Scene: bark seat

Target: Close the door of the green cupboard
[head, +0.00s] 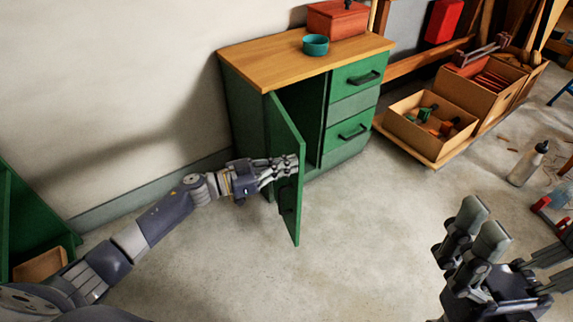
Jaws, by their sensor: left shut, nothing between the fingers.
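The green cupboard (245,130) stands against the wall with a wooden top. Its door (285,150) hangs on the left side and stands open toward me, with a dark interior showing to its right. My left gripper (292,165) is shut and empty, at the door's outer face near its free edge and handle. It overlaps the door in the picture; I cannot tell whether it touches. My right gripper (482,225) is at the lower right, over the floor and well away from the cupboard.
A teal bowl (315,45) and a red box (337,19) sit on the cupboard top. Open boxes of tools and parts (405,132) lie on a low board to the right. A bottle (527,165) stands on the floor. The floor before the cupboard is clear.

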